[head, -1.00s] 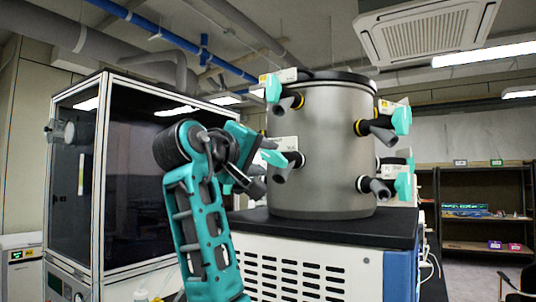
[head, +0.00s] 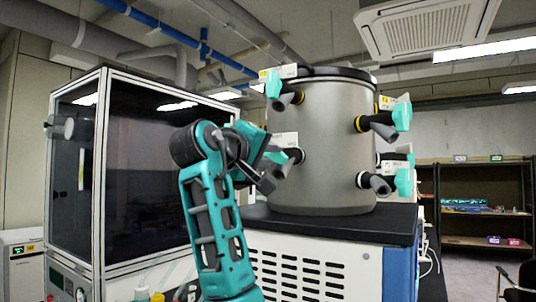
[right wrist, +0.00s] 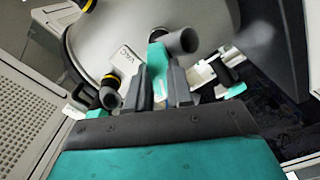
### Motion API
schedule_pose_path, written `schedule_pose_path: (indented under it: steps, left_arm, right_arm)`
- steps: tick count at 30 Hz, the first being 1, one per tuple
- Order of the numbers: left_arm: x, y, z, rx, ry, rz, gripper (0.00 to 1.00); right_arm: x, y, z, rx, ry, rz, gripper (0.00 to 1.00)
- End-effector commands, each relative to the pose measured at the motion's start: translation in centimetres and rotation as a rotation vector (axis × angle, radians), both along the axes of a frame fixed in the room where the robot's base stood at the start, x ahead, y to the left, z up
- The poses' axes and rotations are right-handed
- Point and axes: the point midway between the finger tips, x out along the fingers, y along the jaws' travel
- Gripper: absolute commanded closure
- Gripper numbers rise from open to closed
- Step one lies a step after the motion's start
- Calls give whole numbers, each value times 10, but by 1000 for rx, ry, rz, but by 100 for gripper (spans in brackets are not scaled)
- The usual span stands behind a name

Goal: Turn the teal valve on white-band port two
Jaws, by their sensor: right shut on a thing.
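The steel drum (head: 325,150) carries several ports with teal valves. My right gripper (head: 268,168) is at the lower left port (head: 290,160), which has a white label (head: 284,140) above it. In the right wrist view, the fingers of my right gripper (right wrist: 162,88) are shut on the teal valve (right wrist: 157,58), with the port's grey tube (right wrist: 182,42) just to the right. In the head view the gripper hides most of this valve. The port's band is too small to read clearly. My left gripper is out of view.
Other teal valves sit at the upper left (head: 273,84), upper right (head: 402,115) and lower right (head: 404,182) of the drum. A glass-fronted cabinet (head: 140,180) stands close on the left. The drum rests on a black top (head: 330,228).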

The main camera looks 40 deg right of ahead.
Motion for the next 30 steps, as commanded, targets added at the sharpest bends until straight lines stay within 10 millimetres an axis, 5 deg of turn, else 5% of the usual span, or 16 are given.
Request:
schedule_pose_path:
  steps: [14, 30]
  left_arm:
    - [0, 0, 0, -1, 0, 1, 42]
    - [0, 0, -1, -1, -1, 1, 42]
  right_arm:
    - [0, 1, 0, 14, -44, 2, 100]
    - [2, 1, -2, 133, -452, 2, 100]
